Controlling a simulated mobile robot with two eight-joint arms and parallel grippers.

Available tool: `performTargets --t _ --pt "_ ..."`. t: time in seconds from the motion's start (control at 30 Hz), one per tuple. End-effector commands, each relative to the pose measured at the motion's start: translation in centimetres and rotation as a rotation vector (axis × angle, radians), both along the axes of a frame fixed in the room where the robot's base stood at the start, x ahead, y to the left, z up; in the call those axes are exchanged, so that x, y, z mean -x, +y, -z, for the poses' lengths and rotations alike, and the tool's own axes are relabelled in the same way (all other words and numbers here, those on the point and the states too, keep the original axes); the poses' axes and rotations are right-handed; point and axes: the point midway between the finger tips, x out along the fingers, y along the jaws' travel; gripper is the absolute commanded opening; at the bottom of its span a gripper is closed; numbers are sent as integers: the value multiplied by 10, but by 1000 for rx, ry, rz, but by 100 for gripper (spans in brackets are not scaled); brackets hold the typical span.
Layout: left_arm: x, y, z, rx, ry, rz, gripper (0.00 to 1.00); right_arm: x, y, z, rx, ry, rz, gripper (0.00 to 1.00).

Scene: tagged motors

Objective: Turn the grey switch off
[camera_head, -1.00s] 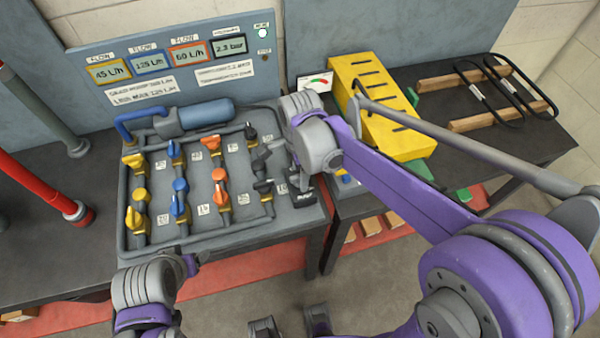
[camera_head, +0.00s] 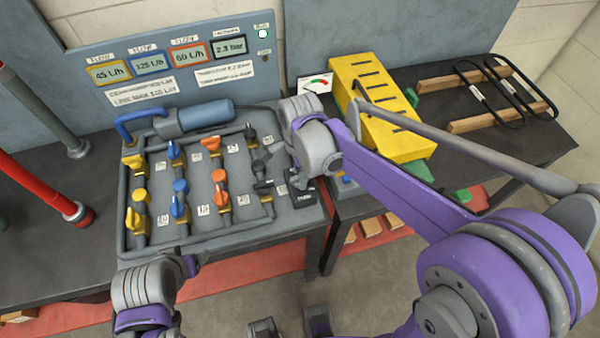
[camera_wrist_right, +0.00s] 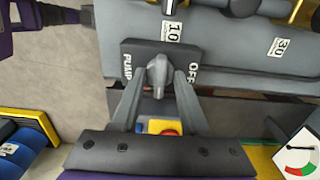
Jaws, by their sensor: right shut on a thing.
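The grey switch (camera_wrist_right: 157,68) is a small knob on a dark plate with the words PUMP and OFF. In the right wrist view its handle stands between the two words. Which setting it is on I cannot tell. My right gripper (camera_wrist_right: 158,84) is shut on it, one finger on each side. In the head view the switch plate (camera_head: 303,198) shows at the right front corner of the valve board, and my right wrist hides part of it.
The grey valve board (camera_head: 190,235) carries several yellow, blue, orange and black valves left of my right gripper. A panel with displays (camera_head: 170,65) stands behind it. A yellow slotted block (camera_head: 375,105) and a gauge (camera_head: 316,84) are on the right bench.

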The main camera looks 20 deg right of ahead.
Motion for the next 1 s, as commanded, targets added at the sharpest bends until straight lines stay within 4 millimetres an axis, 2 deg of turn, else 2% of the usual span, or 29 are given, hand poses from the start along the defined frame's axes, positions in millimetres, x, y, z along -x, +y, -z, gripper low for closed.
performTargets --t 0.37,1.0 --pt "1 0 3 0 1 0 74 0 0 0 0 0 -155 0" --pt "2 0 10 0 5 0 74 0 0 0 0 0 -749 0"
